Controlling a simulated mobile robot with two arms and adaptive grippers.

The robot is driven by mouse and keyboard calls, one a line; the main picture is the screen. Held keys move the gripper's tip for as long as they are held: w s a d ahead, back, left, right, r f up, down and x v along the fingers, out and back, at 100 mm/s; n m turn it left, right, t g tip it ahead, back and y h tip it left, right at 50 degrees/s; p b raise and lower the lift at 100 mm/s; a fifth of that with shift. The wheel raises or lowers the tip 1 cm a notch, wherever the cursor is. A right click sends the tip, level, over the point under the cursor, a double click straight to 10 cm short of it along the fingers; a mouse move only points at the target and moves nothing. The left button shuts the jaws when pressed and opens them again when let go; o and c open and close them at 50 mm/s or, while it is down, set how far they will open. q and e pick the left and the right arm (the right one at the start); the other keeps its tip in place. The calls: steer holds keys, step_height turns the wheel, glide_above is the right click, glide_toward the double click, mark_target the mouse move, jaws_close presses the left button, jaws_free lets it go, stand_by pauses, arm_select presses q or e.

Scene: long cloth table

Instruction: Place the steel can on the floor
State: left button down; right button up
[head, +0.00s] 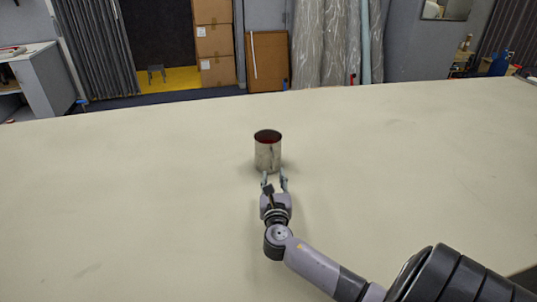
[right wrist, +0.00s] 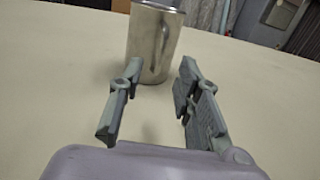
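The steel can (head: 268,150) stands upright on the long table, near the middle of the head view. It is a shiny metal cylinder with a handle on the side toward me and a reddish inside. My right gripper (head: 274,177) is open and points at the can from the near side. In the right wrist view the fingers of the right gripper (right wrist: 157,85) are spread with nothing between them. My left gripper is not in view.
The pale cloth table (head: 130,190) is otherwise bare, with wide free room on both sides of the can. Past its far edge are stacked cardboard boxes (head: 214,42), a brown board (head: 268,62) and wrapped rolls (head: 335,40). Little floor shows there.

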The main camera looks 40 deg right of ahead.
mark_target(273, 164)
steer(key=p+x, duration=0.1)
steer(key=x, duration=0.7)
steer(key=shift+w+d+f, duration=0.1)
steer(key=shift+d+f, duration=0.1)
steer(key=shift+d, duration=0.05)
steer(key=shift+c, duration=0.5)
jaws_close()
